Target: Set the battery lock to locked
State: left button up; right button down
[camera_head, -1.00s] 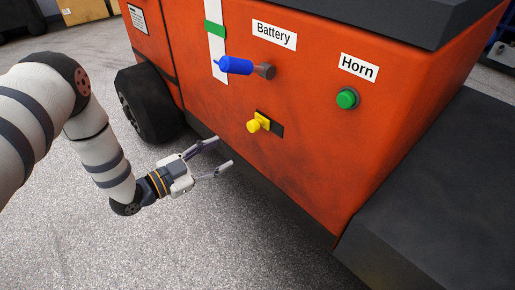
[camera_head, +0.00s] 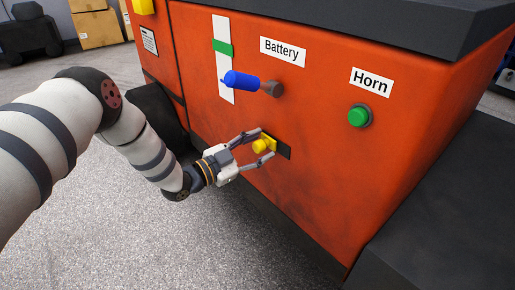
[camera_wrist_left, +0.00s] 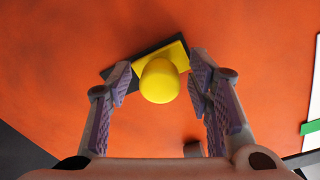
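The battery lock is a yellow knob (camera_head: 261,145) on a dark slot plate (camera_head: 283,151), low on the orange panel. My left gripper (camera_head: 265,146) is at the knob with its fingers spread on either side of it. In the left wrist view the yellow knob (camera_wrist_left: 160,82) lies between the tips of the open gripper (camera_wrist_left: 158,85), with a gap on both sides. A blue-handled lever (camera_head: 242,81) sits under the "Battery" label (camera_head: 283,51), pointing left toward a white strip with a green band (camera_head: 223,49). My right gripper is not in view.
A green button (camera_head: 359,116) sits under the "Horn" label (camera_head: 370,82). The orange machine (camera_head: 330,170) has a dark ledge (camera_head: 440,220) at the right. Cardboard boxes (camera_head: 98,28) stand at the back left. The grey floor (camera_head: 120,230) at lower left is clear.

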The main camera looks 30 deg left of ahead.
aim_at(283, 149)
pick_arm(q)
grip_shut()
jog(key=d, duration=0.1)
jog(key=s+d+p, duration=0.1)
jog(key=d+p, duration=0.1)
jog(key=d, duration=0.1)
jog(key=shift+s+r, duration=0.1)
jog(key=shift+s, duration=0.2)
jog(key=shift+s+d+f, duration=0.1)
jog(key=shift+f, duration=0.1)
jog(key=shift+o, duration=0.3)
grip_release()
jog(key=v, duration=1.2)
